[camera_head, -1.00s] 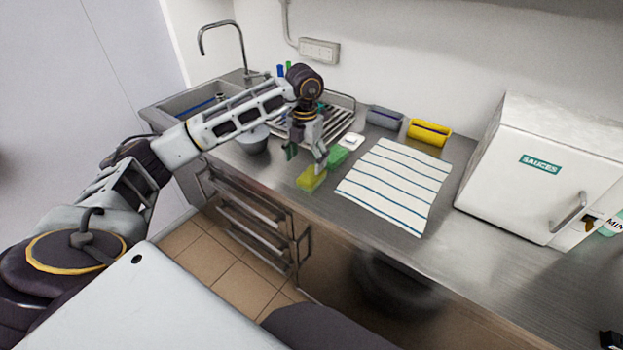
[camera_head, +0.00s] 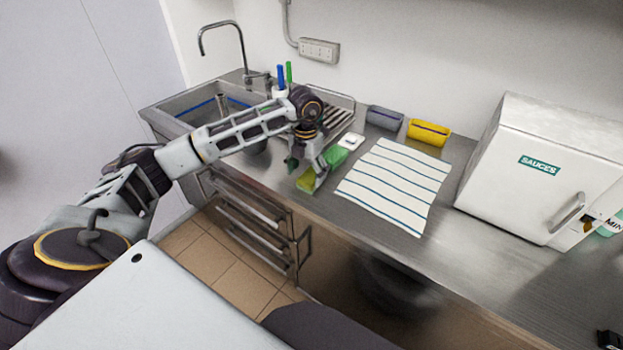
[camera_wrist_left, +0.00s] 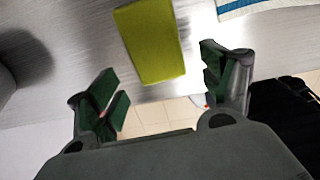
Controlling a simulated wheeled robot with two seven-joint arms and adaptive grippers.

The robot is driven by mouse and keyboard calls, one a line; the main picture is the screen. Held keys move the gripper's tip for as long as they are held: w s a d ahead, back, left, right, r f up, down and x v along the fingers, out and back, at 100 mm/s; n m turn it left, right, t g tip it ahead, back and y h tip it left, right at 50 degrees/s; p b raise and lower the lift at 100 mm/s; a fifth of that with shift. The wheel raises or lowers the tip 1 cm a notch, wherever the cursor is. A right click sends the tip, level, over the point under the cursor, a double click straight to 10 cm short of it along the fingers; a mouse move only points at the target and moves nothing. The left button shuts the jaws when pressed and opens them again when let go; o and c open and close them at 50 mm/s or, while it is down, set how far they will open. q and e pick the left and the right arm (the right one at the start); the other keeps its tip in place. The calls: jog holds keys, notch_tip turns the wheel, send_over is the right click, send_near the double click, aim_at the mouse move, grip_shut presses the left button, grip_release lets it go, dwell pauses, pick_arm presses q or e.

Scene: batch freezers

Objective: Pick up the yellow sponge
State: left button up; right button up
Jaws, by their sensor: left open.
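The yellow sponge (camera_head: 308,181) lies flat on the steel counter near its front edge, partly hidden by my left gripper in the head view. In the left wrist view the yellow sponge (camera_wrist_left: 150,42) lies ahead of and between the spread fingers, not touching either. My left gripper (camera_head: 306,172) is open and empty, pointing down just above the sponge; its fingers also show in the left wrist view (camera_wrist_left: 165,88). A green sponge (camera_head: 335,156) lies just behind the yellow one. My right gripper is not in view.
A striped towel (camera_head: 394,186) lies right of the sponges. A dish rack (camera_head: 340,112), a small white item (camera_head: 351,140), a grey bin (camera_head: 384,118) and a yellow bin (camera_head: 429,132) stand behind. A white sauces box (camera_head: 540,165) fills the right. The sink (camera_head: 190,102) is at left.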

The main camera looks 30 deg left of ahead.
aim_at(307, 180)
pick_arm(q)
notch_tip(307, 180, down, 3)
jog(key=shift+w, duration=0.1)
jog(key=shift+f, duration=0.35)
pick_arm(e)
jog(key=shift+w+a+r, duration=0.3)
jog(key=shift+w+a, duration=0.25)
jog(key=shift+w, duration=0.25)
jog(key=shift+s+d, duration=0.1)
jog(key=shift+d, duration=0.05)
pick_arm(q)
jog(key=shift+c, duration=0.7)
jog(key=c, duration=0.8)
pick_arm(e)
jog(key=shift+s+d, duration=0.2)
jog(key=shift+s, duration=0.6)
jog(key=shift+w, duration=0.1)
